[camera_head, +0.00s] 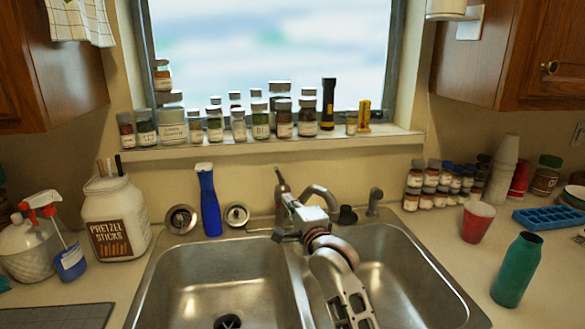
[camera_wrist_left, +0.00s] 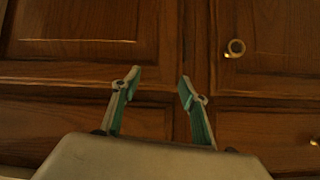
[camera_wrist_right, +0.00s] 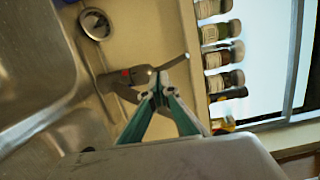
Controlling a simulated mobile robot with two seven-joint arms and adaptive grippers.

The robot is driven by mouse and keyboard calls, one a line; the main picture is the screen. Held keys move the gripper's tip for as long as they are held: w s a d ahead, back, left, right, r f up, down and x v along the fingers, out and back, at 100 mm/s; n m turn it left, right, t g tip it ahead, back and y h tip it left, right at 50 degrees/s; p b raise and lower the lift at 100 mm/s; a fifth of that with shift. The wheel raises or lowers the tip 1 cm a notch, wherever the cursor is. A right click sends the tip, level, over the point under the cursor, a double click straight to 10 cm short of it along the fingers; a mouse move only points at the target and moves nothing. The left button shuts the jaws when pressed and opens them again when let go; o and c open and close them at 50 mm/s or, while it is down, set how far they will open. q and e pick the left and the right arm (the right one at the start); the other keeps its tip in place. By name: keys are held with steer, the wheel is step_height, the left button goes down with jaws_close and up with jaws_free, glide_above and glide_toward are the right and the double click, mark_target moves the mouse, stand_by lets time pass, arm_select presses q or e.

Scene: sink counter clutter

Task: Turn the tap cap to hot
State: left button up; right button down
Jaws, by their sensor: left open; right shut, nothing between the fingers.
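The tap (camera_head: 281,187) stands behind the divider of the double sink, its upright cap on top and its curved spout to the right. In the right wrist view, the tap cap (camera_wrist_right: 140,74) is grey with a red mark, and a thin lever points away from it. My right gripper (camera_head: 288,200) is shut and empty, its tips close beside the tap and partly covering its base. In its wrist view, the closed tips (camera_wrist_right: 160,88) overlap the tap; I cannot tell whether they touch. My left gripper (camera_wrist_left: 160,77) is open and empty before wooden cabinet doors.
Several jars line the windowsill (camera_head: 270,144) above. A red cup (camera_head: 477,221) and a green bottle (camera_head: 516,270) stand right of the sink. Both sink basins look empty.

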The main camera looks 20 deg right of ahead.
arm_select(q)
steer(key=shift+s+a+f+p, duration=0.2)
steer(key=shift+s+a+p, duration=0.05)
steer(key=shift+s+p, duration=0.3)
arm_select(e)
steer(key=w+d+r+t, duration=0.1)
steer(key=w+d+r, duration=0.1)
steer(key=w, duration=0.5)
steer(key=shift+r+m, duration=0.4)
steer(key=shift+r, duration=0.1)
steer(key=shift+w, duration=0.1)
